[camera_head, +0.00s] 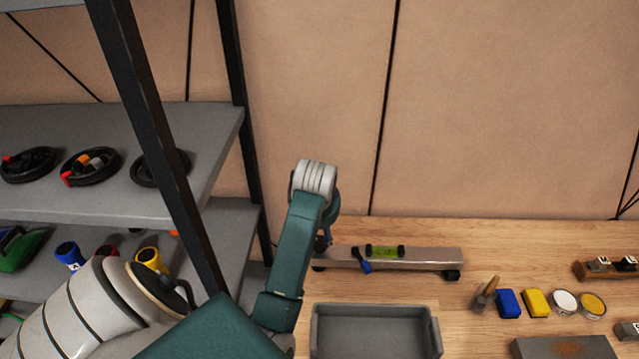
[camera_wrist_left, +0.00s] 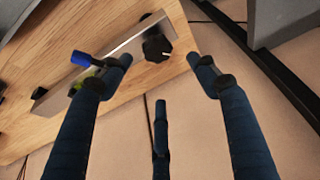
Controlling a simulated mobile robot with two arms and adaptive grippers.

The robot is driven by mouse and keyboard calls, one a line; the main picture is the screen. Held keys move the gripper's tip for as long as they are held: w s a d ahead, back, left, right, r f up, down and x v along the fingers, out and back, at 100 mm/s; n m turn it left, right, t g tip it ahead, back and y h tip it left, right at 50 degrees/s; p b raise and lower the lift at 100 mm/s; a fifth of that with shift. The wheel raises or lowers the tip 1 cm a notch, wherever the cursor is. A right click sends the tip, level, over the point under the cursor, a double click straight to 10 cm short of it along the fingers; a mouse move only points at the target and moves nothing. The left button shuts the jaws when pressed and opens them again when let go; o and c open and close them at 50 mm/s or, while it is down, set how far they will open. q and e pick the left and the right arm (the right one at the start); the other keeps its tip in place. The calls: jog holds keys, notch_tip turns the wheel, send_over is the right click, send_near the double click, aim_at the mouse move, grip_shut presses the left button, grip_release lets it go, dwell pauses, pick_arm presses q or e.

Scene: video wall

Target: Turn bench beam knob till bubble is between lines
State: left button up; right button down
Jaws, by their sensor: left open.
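The metal bench beam (camera_head: 430,257) lies on the wooden bench, with a green bubble vial (camera_head: 385,251) on top. The bubble and its lines are too small to read. A small blue-handled part (camera_head: 363,266) is beside the vial; it also shows in the left wrist view (camera_wrist_left: 82,58). A black knob (camera_wrist_left: 157,47) with a pale mark is at the beam's near end in the wrist view. My left gripper (camera_wrist_left: 160,65) is open, its fingers spread around the line to the knob, apparently not touching it. In the head view my wrist hides the beam's left end.
A grey tray (camera_head: 375,308) sits in front of the beam. To the right are a brush (camera_head: 484,295), blue (camera_head: 508,303) and yellow (camera_head: 536,303) blocks and round tins (camera_head: 564,303). A shelf rack (camera_head: 222,150) with a dark post stands close on the left.

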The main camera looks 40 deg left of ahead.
pick_arm(q)
jog(key=p+x, duration=0.2)
jog(key=x, duration=0.7)
jog(key=shift+s+d, duration=0.1)
jog(key=shift+s, duration=0.1)
jog(key=shift+f, duration=0.25)
pick_arm(e)
jog(key=shift+s+d+r, duration=0.1)
jog(key=shift+s+r, duration=0.05)
jog(key=shift+r, duration=0.35)
jog(key=shift+s+d+r, duration=0.1)
jog(key=shift+r, duration=0.4)
pick_arm(q)
jog(key=shift+f, duration=0.1)
jog(key=c, duration=1.2)
jog(key=shift+o, duration=0.2)
jog(key=shift+w, duration=0.1)
